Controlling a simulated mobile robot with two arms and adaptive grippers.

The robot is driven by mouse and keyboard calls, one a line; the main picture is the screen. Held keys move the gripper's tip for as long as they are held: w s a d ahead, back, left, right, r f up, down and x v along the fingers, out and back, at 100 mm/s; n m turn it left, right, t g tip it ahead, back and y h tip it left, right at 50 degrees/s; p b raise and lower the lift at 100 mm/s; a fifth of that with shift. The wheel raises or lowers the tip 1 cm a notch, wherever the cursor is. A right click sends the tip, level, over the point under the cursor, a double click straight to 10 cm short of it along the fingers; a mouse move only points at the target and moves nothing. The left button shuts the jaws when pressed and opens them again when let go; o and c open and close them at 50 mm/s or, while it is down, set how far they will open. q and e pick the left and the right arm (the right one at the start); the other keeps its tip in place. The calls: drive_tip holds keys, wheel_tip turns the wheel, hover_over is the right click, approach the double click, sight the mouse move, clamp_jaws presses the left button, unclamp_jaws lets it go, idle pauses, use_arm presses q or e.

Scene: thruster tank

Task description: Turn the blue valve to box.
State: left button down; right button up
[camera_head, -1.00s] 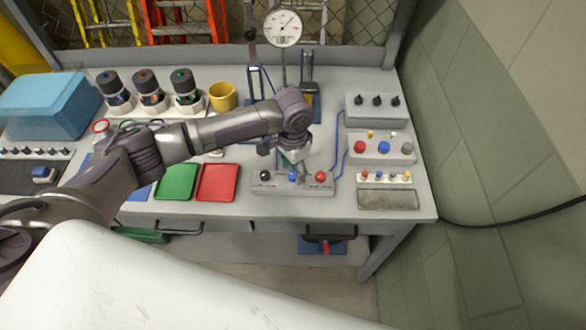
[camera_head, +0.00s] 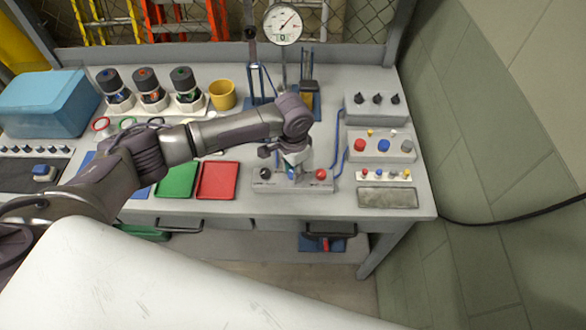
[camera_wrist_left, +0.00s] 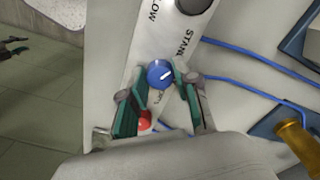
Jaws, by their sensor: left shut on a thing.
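The blue valve (camera_wrist_left: 160,74) is a round knob with a white pointer line, on a grey panel (camera_head: 268,186) at the table's front. My left gripper (camera_head: 295,174) points down over it. In the left wrist view, its two green fingers (camera_wrist_left: 160,88) stand on either side of the knob, shut on it. In the head view the gripper mostly hides the knob. A black knob (camera_head: 265,173) and a red knob (camera_head: 320,174) sit on either side. Panel lettering is only partly readable. My right gripper is not in view.
Control boxes with knobs (camera_head: 384,147) stand to the right. Red (camera_head: 217,181) and green trays lie to the left. A round gauge (camera_head: 283,25) stands behind. A blue box (camera_head: 45,105) is at the far left. Blue tubes run along the tabletop.

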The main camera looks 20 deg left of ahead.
use_arm(q)
drive_tip(key=shift+r, duration=0.1)
drive_tip(key=shift+m+p, duration=0.6)
drive_tip(key=shift+m, duration=0.4)
drive_tip(key=m+p, duration=0.1)
drive_tip(key=m, duration=0.1)
drive_tip(key=shift+m, duration=0.4)
drive_tip(key=m, duration=0.3)
drive_tip(key=shift+p, duration=0.4)
drive_tip(key=shift+w+m, duration=0.1)
drive_tip(key=shift+m, duration=2)
drive_tip(key=c, duration=0.8)
unclamp_jaws()
drive_tip(key=shift+c, duration=0.2)
